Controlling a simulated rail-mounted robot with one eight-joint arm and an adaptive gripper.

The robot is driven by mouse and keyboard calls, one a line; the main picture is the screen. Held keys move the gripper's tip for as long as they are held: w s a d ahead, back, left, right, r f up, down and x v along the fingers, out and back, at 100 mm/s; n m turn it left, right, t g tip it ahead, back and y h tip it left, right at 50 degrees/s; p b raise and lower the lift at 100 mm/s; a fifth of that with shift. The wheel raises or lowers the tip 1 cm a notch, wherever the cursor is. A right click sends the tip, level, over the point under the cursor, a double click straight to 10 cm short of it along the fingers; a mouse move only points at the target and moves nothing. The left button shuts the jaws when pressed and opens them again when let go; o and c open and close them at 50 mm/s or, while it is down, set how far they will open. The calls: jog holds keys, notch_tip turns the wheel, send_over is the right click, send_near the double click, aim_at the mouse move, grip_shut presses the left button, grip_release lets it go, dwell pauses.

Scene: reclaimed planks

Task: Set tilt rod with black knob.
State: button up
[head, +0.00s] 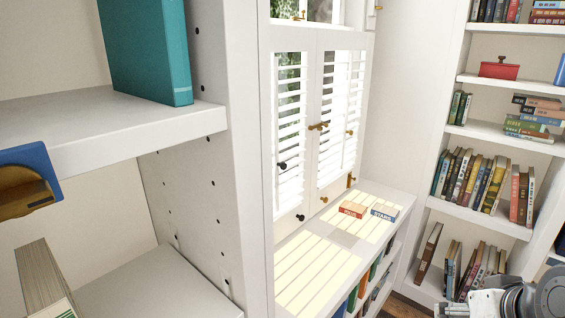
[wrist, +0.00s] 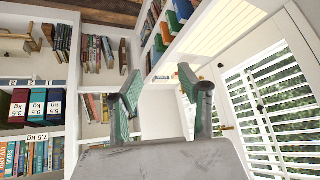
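White louvred shutters stand at the window in the head view. The left panel (head: 289,125) carries a black knob (head: 283,165) at its left side, a little below mid-height. A second small dark knob (head: 300,217) sits low on the same panel's frame. The right panel (head: 340,115) has a brass-coloured knob (head: 350,132). Greenery shows between the left panel's slats. In the wrist view the shutters (wrist: 262,105) are at the right, with a small dark knob (wrist: 261,108) on them. My gripper (wrist: 155,66) is open and empty, its green-padded fingers apart, well away from the shutters.
A white window ledge (head: 300,270) holds a red book (head: 353,209) and a blue book (head: 384,212). A tall white shelf side (head: 205,180) stands left of the window. Bookshelves (head: 478,200) fill the right. Open space lies before the ledge.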

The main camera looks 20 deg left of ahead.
jog(key=w+a+r+n+y+p, duration=0.1)
jog(key=w+a+r+n+y, duration=0.25)
jog(key=w+a, duration=0.55)
jog(key=w+a+r+n+y, duration=0.2)
jog(key=w+a+n+y, duration=0.15)
jog(key=w+a, duration=0.55)
jog(key=n+y+p, duration=0.2)
jog(key=n+y, duration=0.3)
jog(key=y, duration=0.3)
send_near(285, 166)
jog(key=x, duration=1)
jog(key=shift+w+a, duration=0.15)
jog(key=shift+a, duration=0.15)
grip_shut()
